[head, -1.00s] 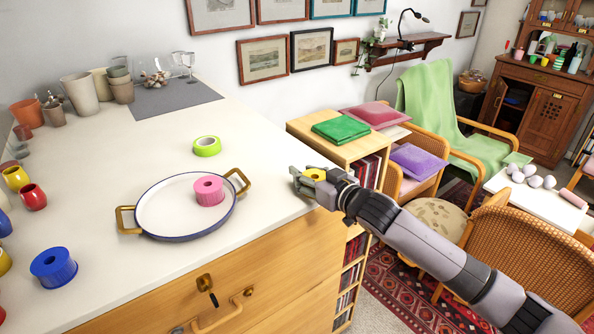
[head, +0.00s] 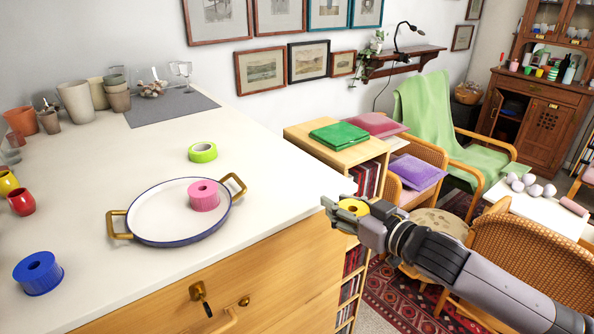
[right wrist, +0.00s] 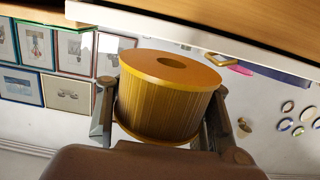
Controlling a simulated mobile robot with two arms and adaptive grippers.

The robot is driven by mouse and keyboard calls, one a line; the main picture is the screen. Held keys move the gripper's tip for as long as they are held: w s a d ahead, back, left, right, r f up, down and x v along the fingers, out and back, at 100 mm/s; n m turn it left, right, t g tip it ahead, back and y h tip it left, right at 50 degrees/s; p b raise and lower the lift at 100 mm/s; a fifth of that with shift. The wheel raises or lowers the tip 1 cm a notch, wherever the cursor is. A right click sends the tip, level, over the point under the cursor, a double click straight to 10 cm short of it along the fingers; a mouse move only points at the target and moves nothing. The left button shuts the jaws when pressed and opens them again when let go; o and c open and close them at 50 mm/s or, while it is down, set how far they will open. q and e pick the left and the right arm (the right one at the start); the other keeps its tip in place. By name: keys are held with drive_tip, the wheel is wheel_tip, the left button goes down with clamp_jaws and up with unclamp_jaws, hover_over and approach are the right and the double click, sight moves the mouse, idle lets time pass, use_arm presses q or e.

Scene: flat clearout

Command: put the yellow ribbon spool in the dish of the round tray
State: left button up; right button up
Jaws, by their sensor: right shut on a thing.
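The yellow ribbon spool (head: 353,207) is in my right gripper (head: 345,208), just off the right edge of the white counter. In the right wrist view the spool (right wrist: 168,97) sits between the two fingers, one on each side. The round tray (head: 182,212) lies on the counter, white with a dark blue rim and two brass handles. A pink spool (head: 203,195) stands in its dish, towards the right side; the rest of the dish is bare. My left gripper is not in view.
A green tape roll (head: 203,152) lies behind the tray and a blue spool (head: 38,273) stands front left. A red cup (head: 21,202) is at the left. A wooden shelf (head: 340,152) with a green folder stands beyond the counter's right edge.

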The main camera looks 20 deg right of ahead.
drive_tip(key=s+a+f, duration=0.3)
drive_tip(key=a+f, duration=0.1)
drive_tip(key=f, duration=0.1)
drive_tip(key=shift+s+a+f+m+h, duration=0.15)
drive_tip(key=shift+s+m+h, duration=0.15)
drive_tip(key=shift+h, duration=0.1)
drive_tip(key=s+h, duration=0.1)
drive_tip(key=s+a+f+m+h, duration=0.1)
drive_tip(key=s, duration=0.1)
drive_tip(key=s+a+f+m+t+h, duration=0.1)
drive_tip(key=s, duration=0.1)
drive_tip(key=shift+s+f, duration=0.15)
drive_tip(key=w, duration=0.1)
drive_tip(key=w+d+r+n+y, duration=0.1)
drive_tip(key=w, duration=0.1)
drive_tip(key=w+d+r+y, duration=0.1)
drive_tip(key=w, duration=0.1)
drive_tip(key=shift+n, duration=0.4)
drive_tip(key=shift+n+g+y, duration=0.4)
drive_tip(key=shift+g+y, duration=0.1)
drive_tip(key=shift+y, duration=0.4)
drive_tip(key=w+d+r, duration=0.1)
drive_tip(key=r, duration=0.1)
drive_tip(key=w+d+r, duration=0.1)
drive_tip(key=d, duration=0.1)
drive_tip(key=w+d+r, duration=0.1)
drive_tip(key=r, duration=0.1)
drive_tip(key=shift+w+d+r, duration=0.15)
drive_tip(key=shift+w+r, duration=0.2)
drive_tip(key=shift+w, duration=0.05)
